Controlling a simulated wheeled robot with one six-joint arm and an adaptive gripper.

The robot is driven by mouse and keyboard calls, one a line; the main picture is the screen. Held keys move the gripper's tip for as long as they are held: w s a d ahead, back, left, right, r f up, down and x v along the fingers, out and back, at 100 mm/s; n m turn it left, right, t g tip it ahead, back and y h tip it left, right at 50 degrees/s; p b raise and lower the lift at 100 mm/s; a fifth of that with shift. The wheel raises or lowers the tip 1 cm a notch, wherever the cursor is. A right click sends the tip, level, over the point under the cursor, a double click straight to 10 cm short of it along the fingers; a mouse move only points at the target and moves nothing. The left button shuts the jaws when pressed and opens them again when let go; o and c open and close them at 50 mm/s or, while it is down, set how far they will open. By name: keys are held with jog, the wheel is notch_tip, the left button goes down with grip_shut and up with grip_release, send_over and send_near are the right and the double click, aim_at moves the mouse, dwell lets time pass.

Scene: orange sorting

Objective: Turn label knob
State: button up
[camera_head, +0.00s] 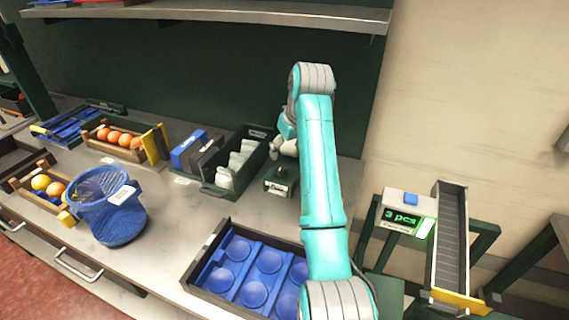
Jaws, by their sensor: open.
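A small dark green box (279,186) stands on the bench right of the middle, with a dark knob (281,171) on its top and a small light label on its front. My teal arm reaches over the bench from the lower right. My gripper (284,152) is at the arm's far end, just above and behind the knob. It is open, but its fingers are small and partly hidden by the arm. I cannot tell whether they touch the knob.
A green bin (259,157) with pale items stands left of the box. A tray with blue cups (205,262) lies in front. A blue mesh basket (119,222) and orange crates (130,155) are further left. A counter reading "3 pcs" (401,217) and a chute (452,240) stand right.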

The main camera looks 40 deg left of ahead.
aim_at(281, 166)
jog(key=x, duration=0.9)
jog(key=c, duration=1.1)
jog(key=shift+c, duration=0.2)
